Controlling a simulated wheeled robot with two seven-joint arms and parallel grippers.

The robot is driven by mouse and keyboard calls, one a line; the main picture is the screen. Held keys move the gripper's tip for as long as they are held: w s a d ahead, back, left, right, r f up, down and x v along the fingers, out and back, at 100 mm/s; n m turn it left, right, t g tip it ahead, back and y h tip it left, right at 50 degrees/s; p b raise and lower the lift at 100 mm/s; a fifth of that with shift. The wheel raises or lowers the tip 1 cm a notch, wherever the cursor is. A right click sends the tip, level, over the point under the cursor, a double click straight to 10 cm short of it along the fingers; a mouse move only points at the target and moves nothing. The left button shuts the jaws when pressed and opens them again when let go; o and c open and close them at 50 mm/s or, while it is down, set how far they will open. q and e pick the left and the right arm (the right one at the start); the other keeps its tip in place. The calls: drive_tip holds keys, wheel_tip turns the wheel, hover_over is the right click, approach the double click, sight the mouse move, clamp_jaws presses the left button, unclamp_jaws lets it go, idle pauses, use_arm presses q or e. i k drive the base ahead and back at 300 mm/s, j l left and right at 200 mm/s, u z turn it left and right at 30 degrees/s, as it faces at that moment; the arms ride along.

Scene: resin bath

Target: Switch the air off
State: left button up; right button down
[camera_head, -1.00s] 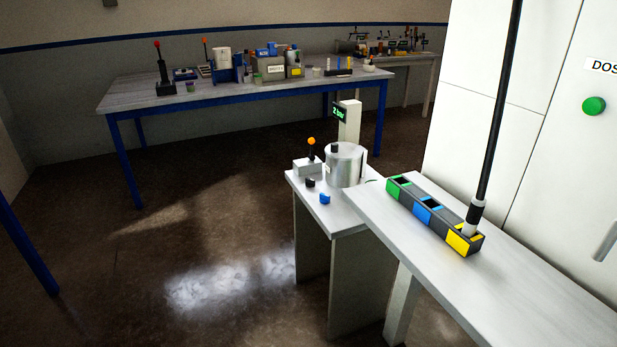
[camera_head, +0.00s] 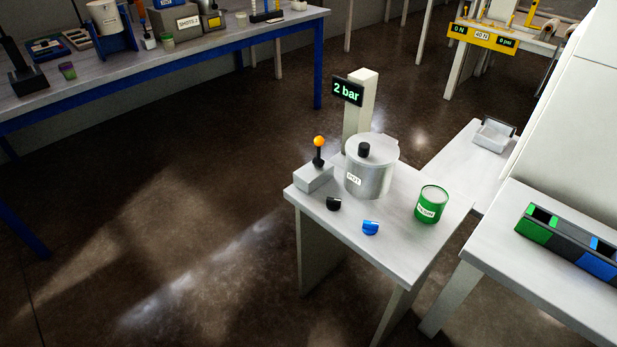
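A display (camera_head: 347,91) on a pale post reads "2 bar" in green, behind the silver lidded pot (camera_head: 372,172) on a small table (camera_head: 400,245). A grey box with an upright lever and an orange ball (camera_head: 319,142) stands left of the pot. A black knob (camera_head: 333,204) and a blue knob (camera_head: 370,227) sit on the tabletop in front of the pot. I cannot tell which of these controls is the air. Neither of my grippers is in view.
A green labelled tin (camera_head: 431,204) stands right of the pot. A bench (camera_head: 510,235) at right carries a dark holder with green and blue sections (camera_head: 537,222). A clear tray (camera_head: 493,135) lies behind. The floor left of the small table is open.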

sight(334, 204)
drive_tip(key=i+j, duration=0.15)
drive_tip(key=j, duration=0.2)
drive_tip(key=i+j+z, duration=0.15)
drive_tip(key=j, duration=0.2)
drive_tip(key=i+j, duration=0.15)
drive_tip(key=j, duration=0.25)
drive_tip(key=z, duration=0.05)
